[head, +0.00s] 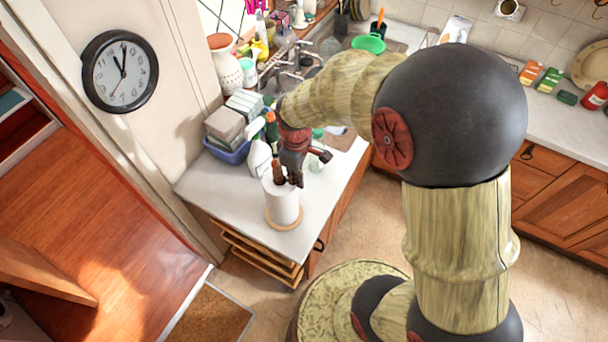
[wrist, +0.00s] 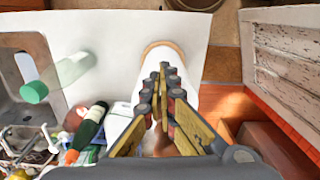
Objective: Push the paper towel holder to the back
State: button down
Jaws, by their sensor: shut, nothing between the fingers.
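The paper towel holder (head: 283,207) stands upright near the front end of the left counter, a white roll on a round wooden base. Its wooden base rim also shows in the wrist view (wrist: 152,48), beyond my fingertips. My gripper (head: 294,181) is shut and empty, pointing down at the top of the roll. In the wrist view my closed fingers (wrist: 164,75) cover much of the roll. I cannot tell whether they touch it.
Behind the holder are a white spray bottle (head: 258,153) and a blue bin (head: 228,151) of grey packs. A clear green-capped bottle (wrist: 62,77) lies or stands by the sink. The counter's front edge is close to the holder; bare counter (head: 222,193) lies to its left.

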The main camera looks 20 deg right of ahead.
jog(key=shift+w+a, duration=0.55)
jog(key=shift+w, duration=0.05)
jog(key=w+a, duration=2)
jog(key=w, duration=0.3)
jog(key=shift+w+a+f, duration=0.15)
jog(key=shift+w+a, duration=0.15)
jog(key=shift+w, duration=0.1)
notch_tip(320, 180, up, 8)
jog(key=shift+r, duration=0.25)
jog(key=shift+w, duration=0.1)
jog(key=c, duration=2.6)
grip_release()
